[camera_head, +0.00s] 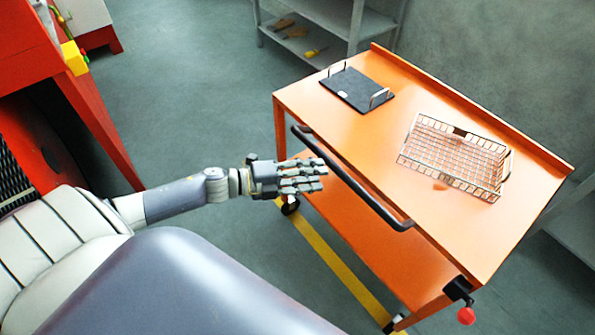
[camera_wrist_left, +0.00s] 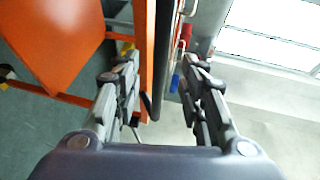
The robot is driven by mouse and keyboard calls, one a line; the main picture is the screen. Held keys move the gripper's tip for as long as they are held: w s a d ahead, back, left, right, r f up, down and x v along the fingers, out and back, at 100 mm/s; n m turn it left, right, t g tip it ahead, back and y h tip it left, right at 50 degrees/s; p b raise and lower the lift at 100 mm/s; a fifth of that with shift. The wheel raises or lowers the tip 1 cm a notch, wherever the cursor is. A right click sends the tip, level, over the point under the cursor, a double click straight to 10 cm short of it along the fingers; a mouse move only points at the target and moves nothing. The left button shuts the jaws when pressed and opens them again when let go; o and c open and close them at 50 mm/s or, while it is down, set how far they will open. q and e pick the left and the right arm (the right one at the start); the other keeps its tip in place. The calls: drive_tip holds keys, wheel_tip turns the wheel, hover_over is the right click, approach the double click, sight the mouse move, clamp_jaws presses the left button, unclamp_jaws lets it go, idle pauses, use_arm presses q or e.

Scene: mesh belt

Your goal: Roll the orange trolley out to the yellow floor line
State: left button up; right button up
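The orange trolley (camera_head: 460,230) stands at the right of the head view, and its orange side fills the left of the wrist view (camera_wrist_left: 60,45). Its black handle (camera_head: 372,203) runs along the side facing me. My left gripper (camera_head: 322,172) is open and empty, its fingers pointing at the handle near its far end. In the wrist view the fingers (camera_wrist_left: 160,80) are spread apart, with a dark bar between and beyond them; I cannot tell whether they touch it. The yellow floor line (camera_head: 335,262) runs along the trolley's near side by its casters. My right gripper is not in view.
A wire basket (camera_head: 455,155) and a black tray (camera_head: 355,88) lie on the trolley top. A red knob (camera_head: 466,315) sits at its near corner. A grey shelf (camera_head: 335,15) stands behind; red machinery (camera_head: 95,115) is at left. Green floor between is clear.

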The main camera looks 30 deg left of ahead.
use_arm(q)
drive_tip(key=v, duration=0.4)
drive_tip(key=shift+r, duration=0.1)
idle(0.4)
drive_tip(key=s+a+f+n+y, duration=0.1)
drive_tip(key=a+f+n+y, duration=0.4)
drive_tip(key=f, duration=0.5)
drive_tip(key=s+a+f+n+y, duration=0.1)
drive_tip(key=a+f+n+y, duration=0.2)
drive_tip(key=a+f+n, duration=0.5)
drive_tip(key=s+d+f+n+g+y, duration=0.1)
drive_tip(key=s+f, duration=0.3)
drive_tip(key=f, duration=0.3)
drive_tip(key=s+d+f+n+g+y, duration=0.1)
drive_tip(key=s+f+n, duration=0.1)
drive_tip(key=s+f, duration=0.3)
drive_tip(key=s+d+f+n+g, duration=0.2)
drive_tip(key=s+f, duration=0.4)
drive_tip(key=s, duration=0.3)
drive_tip(key=s+d+f+n+g, duration=0.2)
drive_tip(key=s+d+f+g, duration=0.2)
drive_tip(key=s+d+f, duration=0.2)
drive_tip(key=s+d+f+n+g+y, duration=0.1)
drive_tip(key=s+d+f+n+g, duration=0.1)
drive_tip(key=s+d+f, duration=0.4)
drive_tip(key=s+n, duration=0.1)
drive_tip(key=s, duration=0.4)
drive_tip(key=shift+s+f+g, duration=0.15)
drive_tip(key=shift+s+g, duration=0.15)
drive_tip(key=shift+g, duration=0.1)
